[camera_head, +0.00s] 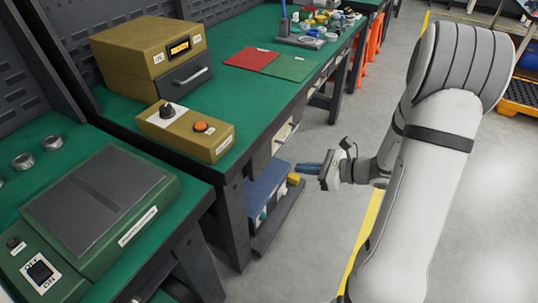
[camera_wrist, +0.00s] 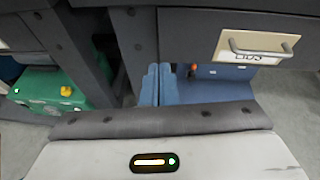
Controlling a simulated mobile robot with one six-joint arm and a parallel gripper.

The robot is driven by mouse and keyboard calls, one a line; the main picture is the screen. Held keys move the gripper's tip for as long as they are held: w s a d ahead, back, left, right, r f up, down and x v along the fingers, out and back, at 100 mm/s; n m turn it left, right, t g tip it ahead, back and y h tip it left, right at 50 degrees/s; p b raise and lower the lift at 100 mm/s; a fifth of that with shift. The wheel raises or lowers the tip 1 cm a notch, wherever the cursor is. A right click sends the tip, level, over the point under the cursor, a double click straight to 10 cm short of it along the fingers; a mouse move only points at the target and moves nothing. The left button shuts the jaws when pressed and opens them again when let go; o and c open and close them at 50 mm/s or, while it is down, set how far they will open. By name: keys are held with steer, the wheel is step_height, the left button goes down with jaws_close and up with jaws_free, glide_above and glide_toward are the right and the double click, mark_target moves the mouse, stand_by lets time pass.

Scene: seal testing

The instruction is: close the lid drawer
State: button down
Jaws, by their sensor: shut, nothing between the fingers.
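The lid drawer (camera_wrist: 228,44) shows in the wrist view at the upper right, with a cream front, a grey bar handle and a label reading LIDS. In the head view the cream drawer front (camera_head: 286,136) shows edge-on under the green bench top. I cannot tell exactly how far it stands out. My gripper (camera_head: 308,168) is in the aisle, to the right of the drawer and lower, with blue fingers pointing toward the bench. In the wrist view the fingers (camera_wrist: 159,85) are together and empty, left of the drawer and apart from its handle.
A dark bench leg (camera_wrist: 134,45) stands left of my fingers. A green case with a yellow knob (camera_wrist: 62,90) is at the left. The grey aisle floor (camera_head: 310,235) is clear.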

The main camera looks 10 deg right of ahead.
steer(key=w+d+f+m+t, duration=0.1)
steer(key=d+m, duration=0.1)
steer(key=b, duration=0.2)
glide_toward(259, 156)
steer(key=x, duration=0.5)
steer(key=shift+a+f, duration=0.2)
steer(key=shift+a, duration=0.05)
steer(key=shift+w+a, duration=0.25)
steer(key=shift+a, duration=0.15)
steer(key=shift+w, duration=0.1)
